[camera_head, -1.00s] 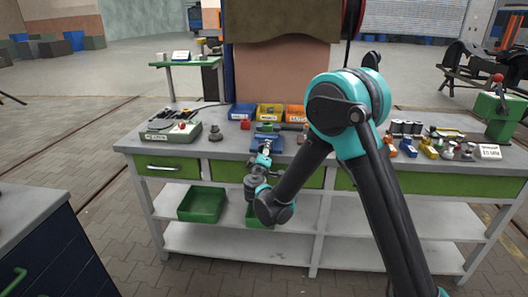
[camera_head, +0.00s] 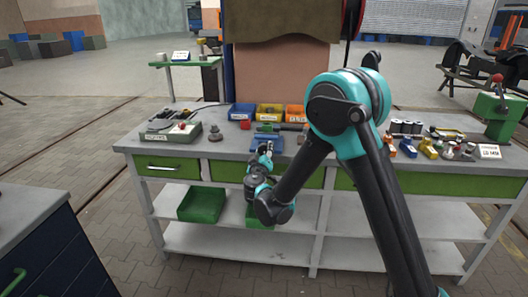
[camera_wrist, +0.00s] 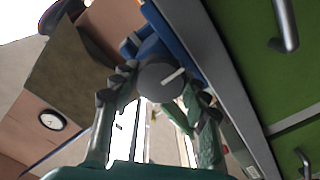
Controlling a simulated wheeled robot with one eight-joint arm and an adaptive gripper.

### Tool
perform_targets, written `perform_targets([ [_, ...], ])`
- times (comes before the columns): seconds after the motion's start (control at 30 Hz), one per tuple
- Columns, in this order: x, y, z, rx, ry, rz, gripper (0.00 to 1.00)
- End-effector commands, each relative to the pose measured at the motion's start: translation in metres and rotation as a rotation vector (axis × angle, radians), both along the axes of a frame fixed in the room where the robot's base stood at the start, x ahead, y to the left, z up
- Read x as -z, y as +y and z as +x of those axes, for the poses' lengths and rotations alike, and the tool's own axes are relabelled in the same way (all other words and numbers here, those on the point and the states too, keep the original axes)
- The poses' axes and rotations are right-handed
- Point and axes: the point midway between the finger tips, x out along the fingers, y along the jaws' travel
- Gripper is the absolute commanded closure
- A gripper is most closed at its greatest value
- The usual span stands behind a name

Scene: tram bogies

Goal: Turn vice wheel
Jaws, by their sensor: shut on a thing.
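The blue vice (camera_head: 267,143) sits at the front edge of the grey workbench, and its blue body also shows at the top of the wrist view (camera_wrist: 151,45). Its wheel (camera_wrist: 157,88) is a dark grey disc with a pale bar slanting across its face. My gripper (camera_wrist: 163,90) has one finger on each side of the wheel and is shut on it. In the head view my gripper (camera_head: 264,157) is just in front of the vice, and my wrist hides the wheel there.
Blue, yellow and orange bins (camera_head: 270,112) stand behind the vice. Green drawer fronts (camera_head: 168,167) and a green shelf bin (camera_head: 202,205) are below.

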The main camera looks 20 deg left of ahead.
Motion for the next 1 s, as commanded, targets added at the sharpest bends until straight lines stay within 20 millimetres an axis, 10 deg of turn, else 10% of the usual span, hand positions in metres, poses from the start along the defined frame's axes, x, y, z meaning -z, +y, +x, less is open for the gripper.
perform_targets([
  [0.2, 0.001, -0.001, -0.001, 0.001, 0.003, 0.001, 0.84],
  [0.23, 0.001, -0.001, -0.001, 0.001, 0.003, 0.001, 0.51],
  [0.37, 0.001, -0.001, 0.0, 0.001, 0.002, 0.0, 0.35],
  [0.77, 0.0, -0.001, -0.006, -0.001, 0.001, 0.0, 0.34],
  [1.0, 0.0, -0.009, -0.044, -0.004, 0.0, 0.0, 0.34],
])
